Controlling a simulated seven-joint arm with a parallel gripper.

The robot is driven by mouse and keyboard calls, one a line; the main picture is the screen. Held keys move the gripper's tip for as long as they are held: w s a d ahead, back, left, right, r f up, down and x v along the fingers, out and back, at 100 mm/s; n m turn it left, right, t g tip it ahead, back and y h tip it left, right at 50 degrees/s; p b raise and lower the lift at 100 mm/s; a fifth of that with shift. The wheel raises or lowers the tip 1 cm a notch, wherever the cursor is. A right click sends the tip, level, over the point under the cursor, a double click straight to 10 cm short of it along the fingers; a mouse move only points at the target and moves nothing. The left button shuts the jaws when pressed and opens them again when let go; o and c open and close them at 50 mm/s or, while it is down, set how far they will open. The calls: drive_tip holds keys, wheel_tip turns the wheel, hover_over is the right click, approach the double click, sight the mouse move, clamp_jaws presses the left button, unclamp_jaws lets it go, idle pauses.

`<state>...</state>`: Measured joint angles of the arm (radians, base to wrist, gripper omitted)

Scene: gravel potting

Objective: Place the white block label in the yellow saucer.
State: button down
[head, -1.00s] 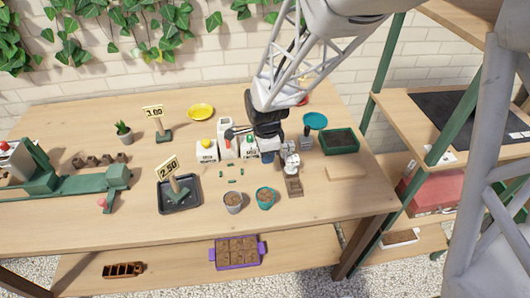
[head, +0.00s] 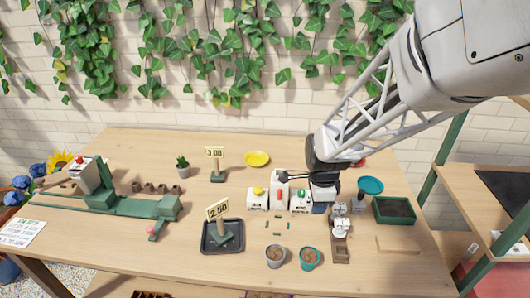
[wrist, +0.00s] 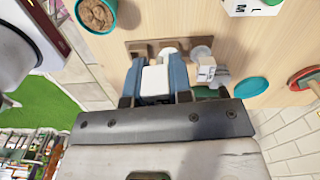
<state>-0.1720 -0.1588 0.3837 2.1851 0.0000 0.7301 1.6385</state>
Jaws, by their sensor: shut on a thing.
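The yellow saucer (head: 257,158) lies flat and empty at the back middle of the table in the head view. My gripper (head: 320,208) is right of it and nearer the front, beside the row of white boxes. In the wrist view my gripper (wrist: 155,84) has a white block (wrist: 155,80) between its two blue-grey fingers, shut on it. The block's lower part is hidden by the gripper body. In the head view the held block cannot be made out.
White boxes (head: 258,199) with coloured tops stand left of my gripper. Price signs (head: 214,155) stand on the table, one in a black tray (head: 209,246). A teal saucer (head: 370,185) and dark green tray (head: 394,210) are right. Two pots (head: 310,258) stand in front.

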wheel_tip(320, 180, up, 2)
drive_tip(key=shift+w+r, duration=0.2)
drive_tip(key=shift+r, duration=0.05)
drive_tip(key=w, duration=0.2)
drive_tip(key=m, duration=0.1)
hover_over(257, 161)
wheel_tip(257, 161, down, 4)
drive_tip(key=shift+a+f, duration=0.1)
drive_tip(key=shift+f, duration=0.5)
drive_tip(key=shift+f, duration=0.1)
drive_tip(key=shift+f, duration=3.05)
